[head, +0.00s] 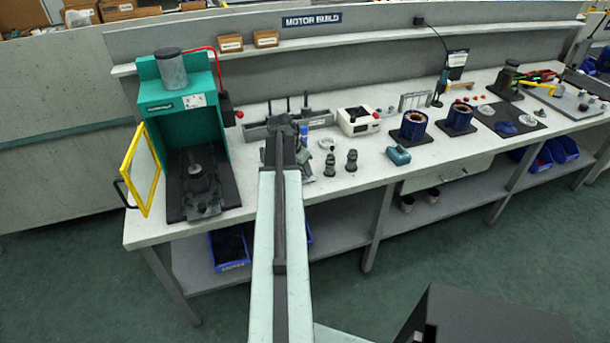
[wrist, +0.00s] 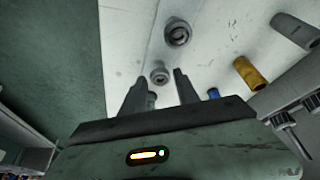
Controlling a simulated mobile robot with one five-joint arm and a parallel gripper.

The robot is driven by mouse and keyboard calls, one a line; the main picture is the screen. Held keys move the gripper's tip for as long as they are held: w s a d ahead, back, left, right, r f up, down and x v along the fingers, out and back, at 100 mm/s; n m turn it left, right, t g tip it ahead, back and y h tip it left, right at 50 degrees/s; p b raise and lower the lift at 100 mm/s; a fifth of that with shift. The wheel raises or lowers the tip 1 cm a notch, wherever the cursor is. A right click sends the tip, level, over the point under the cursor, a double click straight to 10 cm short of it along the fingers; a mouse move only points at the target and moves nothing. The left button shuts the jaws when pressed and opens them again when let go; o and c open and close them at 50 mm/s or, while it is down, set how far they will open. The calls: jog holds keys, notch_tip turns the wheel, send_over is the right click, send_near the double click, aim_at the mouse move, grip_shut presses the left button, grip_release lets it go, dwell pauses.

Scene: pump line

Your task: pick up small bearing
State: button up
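The small bearing (wrist: 160,76) looks like a small grey ring with a dark bore. It lies on the pale bench top in the wrist view. A larger grey ring (wrist: 178,32) lies beyond it, close to the bench edge. My gripper (wrist: 159,82) is open, with one finger on each side of the small bearing in the picture. The fingers do not visibly touch it, and the height gap is hard to judge. In the head view my arm reaches over the bench, and I cannot make out the small bearing there.
A brass cylinder (wrist: 250,73), a grey cylinder (wrist: 296,30) and a small blue part (wrist: 213,93) lie to the right. In the head view the green press (head: 185,120) stands left, and dark stepped parts (head: 351,161) stand right of my arm. The bench's front strip is clear.

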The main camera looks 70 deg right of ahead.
aim_at(303, 173)
jog(key=c, duration=0.5)
jog(key=shift+c, duration=0.2)
jog(key=shift+r, duration=0.1)
notch_tip(303, 173, up, 10)
jog(key=p, duration=1)
jog(key=shift+s, duration=0.1)
